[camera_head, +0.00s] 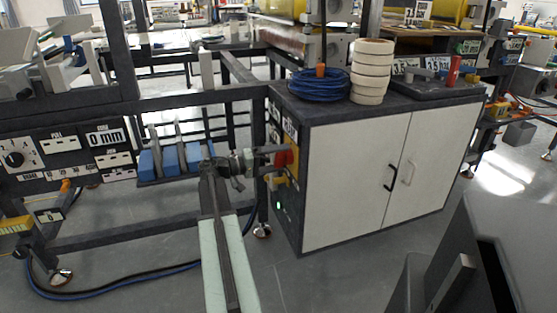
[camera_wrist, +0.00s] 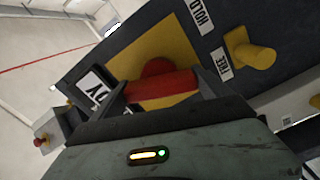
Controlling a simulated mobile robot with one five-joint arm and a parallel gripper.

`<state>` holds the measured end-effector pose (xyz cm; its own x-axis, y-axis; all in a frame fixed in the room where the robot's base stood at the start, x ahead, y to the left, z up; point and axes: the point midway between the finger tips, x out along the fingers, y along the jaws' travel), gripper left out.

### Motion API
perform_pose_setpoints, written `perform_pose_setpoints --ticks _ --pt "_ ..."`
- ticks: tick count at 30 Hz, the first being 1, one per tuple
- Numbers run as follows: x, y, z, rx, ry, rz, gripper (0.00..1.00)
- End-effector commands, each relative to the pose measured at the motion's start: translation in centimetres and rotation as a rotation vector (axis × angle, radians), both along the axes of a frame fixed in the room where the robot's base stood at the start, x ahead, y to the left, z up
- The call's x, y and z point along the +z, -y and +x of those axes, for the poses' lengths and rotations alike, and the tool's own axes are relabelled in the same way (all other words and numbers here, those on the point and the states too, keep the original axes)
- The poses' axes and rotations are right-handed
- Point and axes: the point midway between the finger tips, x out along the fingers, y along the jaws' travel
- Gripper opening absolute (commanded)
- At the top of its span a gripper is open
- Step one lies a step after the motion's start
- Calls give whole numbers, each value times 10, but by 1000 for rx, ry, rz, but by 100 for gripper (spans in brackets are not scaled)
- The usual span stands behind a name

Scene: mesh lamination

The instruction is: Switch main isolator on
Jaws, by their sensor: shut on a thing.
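The main isolator is a red rotary handle (camera_head: 284,158) on a yellow plate, on the dark left side of the white-door cabinet. In the wrist view, the red handle (camera_wrist: 162,84) is a bar in front of a round red hub, against the yellow plate (camera_wrist: 165,42). My gripper (camera_head: 268,156) reaches it from the left in the head view. In the wrist view, my gripper (camera_wrist: 160,90) has one dark finger at each end of the red bar and is shut on it. The isolator's position marks are not readable, and a white label beside the plate is partly hidden by a finger.
A yellow knob (camera_wrist: 252,52) sits close by, near HOLD and FREE labels. The white cabinet (camera_head: 350,180) carries a blue cable coil (camera_head: 318,86) and a stack of tape rolls (camera_head: 371,72). Blue blocks (camera_head: 170,160) stand on a rack beside my arm. Open floor lies in front.

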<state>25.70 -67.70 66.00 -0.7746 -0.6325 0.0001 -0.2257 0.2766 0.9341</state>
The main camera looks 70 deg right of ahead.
Motion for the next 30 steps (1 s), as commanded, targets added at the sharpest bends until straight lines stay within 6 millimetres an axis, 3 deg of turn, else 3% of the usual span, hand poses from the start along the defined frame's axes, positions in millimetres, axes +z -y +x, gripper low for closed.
perform_pose_setpoints --ticks 9,19,20,21,30 --pt "0 -1 0 0 -225 276 47" --pt "0 -1 1 0 -242 298 47" --pt "0 -1 1 0 -242 298 96" --pt "0 -1 1 0 -242 297 100" --pt "0 -5 7 2 -241 295 100"
